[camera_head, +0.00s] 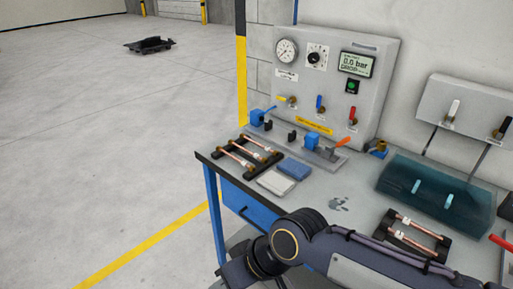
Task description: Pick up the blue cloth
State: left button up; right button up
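The blue cloth (294,167) lies flat and folded on the grey workbench (325,190), near its left part. It sits beside a pale grey-white folded cloth or pad (276,182), just behind it and to its right. Nothing covers the blue cloth. One of my arms comes in from the lower right and bends down at the bottom middle, in front of the bench; its gripper is out of the picture. My other arm is not in view.
A rack with copper tubes (242,157) stands left of the cloths. Blue clamps (312,138) stand behind them, below a gauge panel (330,75). A translucent teal box (435,195) and another tube rack (412,235) are to the right. Open floor lies left.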

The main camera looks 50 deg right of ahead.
aim_at(293, 168)
jog(key=i+j+z, duration=0.2)
jog(key=i, duration=1)
jog(key=i+z, duration=0.5)
jog(key=z, duration=0.2)
jog(key=i+z, duration=0.5)
jog(key=z, duration=0.25)
jog(key=i+z, duration=0.2)
jog(key=z, duration=0.15)
jog(key=i+j+z, duration=0.1)
jog(key=z, duration=0.3)
jog(key=i+j+z, duration=0.15)
jog(key=z, duration=0.25)
jog(key=i, duration=0.05)
